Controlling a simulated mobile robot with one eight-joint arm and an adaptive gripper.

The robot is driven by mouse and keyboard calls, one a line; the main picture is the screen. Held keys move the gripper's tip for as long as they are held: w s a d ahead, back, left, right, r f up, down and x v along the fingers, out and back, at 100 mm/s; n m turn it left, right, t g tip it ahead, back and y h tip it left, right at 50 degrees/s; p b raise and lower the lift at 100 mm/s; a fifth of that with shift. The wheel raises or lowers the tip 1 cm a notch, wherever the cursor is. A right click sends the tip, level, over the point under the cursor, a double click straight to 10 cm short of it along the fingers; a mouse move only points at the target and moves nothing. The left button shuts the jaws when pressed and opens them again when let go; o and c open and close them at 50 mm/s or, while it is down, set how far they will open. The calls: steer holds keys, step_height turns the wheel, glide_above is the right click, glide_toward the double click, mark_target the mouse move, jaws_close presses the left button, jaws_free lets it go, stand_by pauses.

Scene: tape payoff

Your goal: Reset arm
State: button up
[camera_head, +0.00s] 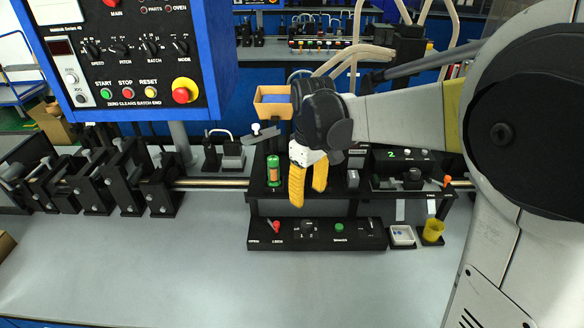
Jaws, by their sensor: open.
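My gripper (308,183) has yellow fingers that point down, with a gap between them. It is open and I see nothing held in it. My arm comes in from the right side and reaches over the black machine station. The fingers hang in front of the upper black platform, just right of a green cylinder (273,170) standing on it. Part of the platform behind the fingers and wrist is hidden.
A blue-framed control panel (125,60) hangs at upper left. A black switch box (318,234) sits below the fingers. A yellow cup (433,230) and white tray (402,236) stand right of it. Black brackets (125,175) line the left. The front grey bench (200,270) is clear.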

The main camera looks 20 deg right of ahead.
steer(key=s+r+m+t, duration=0.2)
steer(key=s+m+t, duration=0.1)
steer(key=s, duration=0.5)
steer(key=s+r+m+t, duration=0.2)
steer(key=s+m+t, duration=0.1)
steer(key=s, duration=0.5)
steer(key=shift+s+t, duration=0.2)
steer(key=shift+t, duration=0.4)
steer(key=shift+c, duration=0.2)
stand_by(0.7)
